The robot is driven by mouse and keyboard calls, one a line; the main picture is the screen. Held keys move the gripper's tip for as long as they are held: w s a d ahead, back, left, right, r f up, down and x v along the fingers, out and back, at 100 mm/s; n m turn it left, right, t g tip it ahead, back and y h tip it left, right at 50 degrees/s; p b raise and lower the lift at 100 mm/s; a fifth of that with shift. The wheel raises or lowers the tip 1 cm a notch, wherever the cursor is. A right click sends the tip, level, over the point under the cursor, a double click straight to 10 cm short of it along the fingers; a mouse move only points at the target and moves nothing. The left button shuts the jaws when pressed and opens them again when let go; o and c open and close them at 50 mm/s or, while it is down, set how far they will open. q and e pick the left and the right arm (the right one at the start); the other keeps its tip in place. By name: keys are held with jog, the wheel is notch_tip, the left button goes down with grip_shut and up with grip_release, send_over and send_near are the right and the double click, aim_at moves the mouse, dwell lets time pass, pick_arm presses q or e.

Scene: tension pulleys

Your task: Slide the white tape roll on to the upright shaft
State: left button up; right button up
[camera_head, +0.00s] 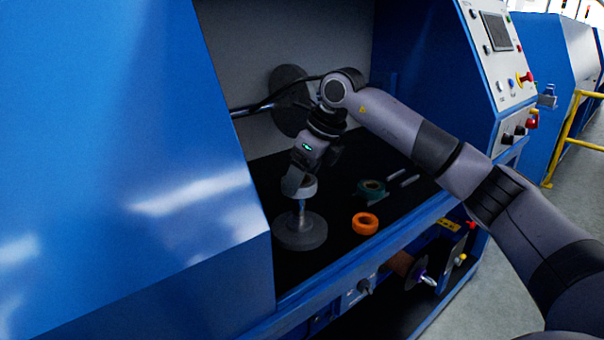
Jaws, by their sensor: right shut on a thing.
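The white tape roll (308,188) is in my right gripper (298,186), which is shut on it. The roll is right at the top of the upright shaft (302,209), which rises from a round grey base (300,233) on the dark machine bed. The shaft shows below the roll. The gripper and roll hide the shaft's top, so I cannot tell whether the shaft is inside the roll's hole. My left gripper is not in view.
An orange tape roll (365,223) and a green tape roll (371,188) lie on the bed to the right. A grey disc (289,100) stands behind. A blue machine panel (130,150) closes off the left side. The bed's front edge is blue.

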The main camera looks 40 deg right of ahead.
jog(key=shift+f+b, duration=0.55)
jog(key=shift+f, duration=0.8)
jog(key=shift+f, duration=0.1)
dwell(0.4)
jog(key=shift+f+b, duration=0.55)
jog(key=shift+f, duration=0.85)
jog(key=shift+f, duration=0.15)
dwell(0.3)
